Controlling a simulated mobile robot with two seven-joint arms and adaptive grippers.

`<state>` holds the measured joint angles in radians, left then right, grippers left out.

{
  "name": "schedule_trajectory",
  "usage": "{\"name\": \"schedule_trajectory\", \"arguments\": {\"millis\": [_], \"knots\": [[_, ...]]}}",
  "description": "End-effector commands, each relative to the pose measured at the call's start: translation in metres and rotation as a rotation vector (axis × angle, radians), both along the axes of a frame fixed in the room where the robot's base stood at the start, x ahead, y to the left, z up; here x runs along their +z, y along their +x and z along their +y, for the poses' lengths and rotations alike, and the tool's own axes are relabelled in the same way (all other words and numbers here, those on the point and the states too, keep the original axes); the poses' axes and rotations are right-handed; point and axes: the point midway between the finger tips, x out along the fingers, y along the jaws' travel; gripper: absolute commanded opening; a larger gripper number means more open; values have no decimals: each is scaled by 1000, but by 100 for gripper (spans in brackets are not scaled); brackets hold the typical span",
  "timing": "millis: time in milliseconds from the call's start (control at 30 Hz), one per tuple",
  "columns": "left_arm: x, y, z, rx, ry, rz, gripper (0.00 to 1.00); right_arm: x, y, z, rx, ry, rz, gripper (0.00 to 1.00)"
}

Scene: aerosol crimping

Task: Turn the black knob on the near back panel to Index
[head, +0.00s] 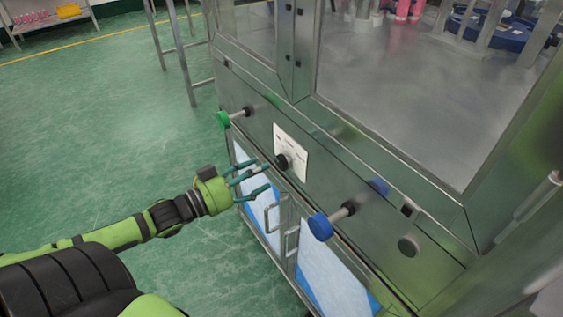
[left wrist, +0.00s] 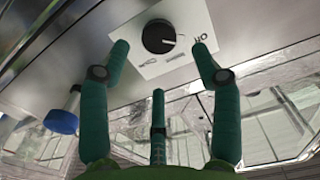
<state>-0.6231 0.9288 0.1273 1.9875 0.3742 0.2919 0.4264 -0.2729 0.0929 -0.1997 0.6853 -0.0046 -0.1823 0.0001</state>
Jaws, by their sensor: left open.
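The black knob (head: 283,161) sits at the lower left of a white label plate (head: 292,143) on the steel panel. In the left wrist view the knob (left wrist: 158,36) is round, and its white pointer line points right, toward large lettering that appears upside down. The smaller label marks are too small to read. My left gripper (head: 266,177) is open and empty, just in front of and slightly below the knob. In the left wrist view its fingers (left wrist: 158,52) are spread to either side below the knob, apart from it. My right gripper is not in view.
A green round handle (head: 224,120) juts out left of the plate and a blue one (head: 321,227) to its right. The blue one also shows in the left wrist view (left wrist: 61,121). Metal door handles (head: 271,217) are below. Open green floor (head: 90,130) lies left.

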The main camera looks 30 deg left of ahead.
Motion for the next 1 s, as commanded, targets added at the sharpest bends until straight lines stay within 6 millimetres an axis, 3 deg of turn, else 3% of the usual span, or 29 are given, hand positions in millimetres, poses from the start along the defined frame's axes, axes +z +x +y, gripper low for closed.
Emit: {"name": "schedule_trajectory", "arguments": {"millis": [233,500,933,1000], "knots": [[0,29,-11,2,2,-4,64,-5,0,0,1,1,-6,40],[0,54,-21,3,3,-1,64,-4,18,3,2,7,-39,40],[-1,59,-24,3,4,2,64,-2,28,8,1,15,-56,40],[-1,59,-23,3,4,2,36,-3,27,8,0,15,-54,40]]}}
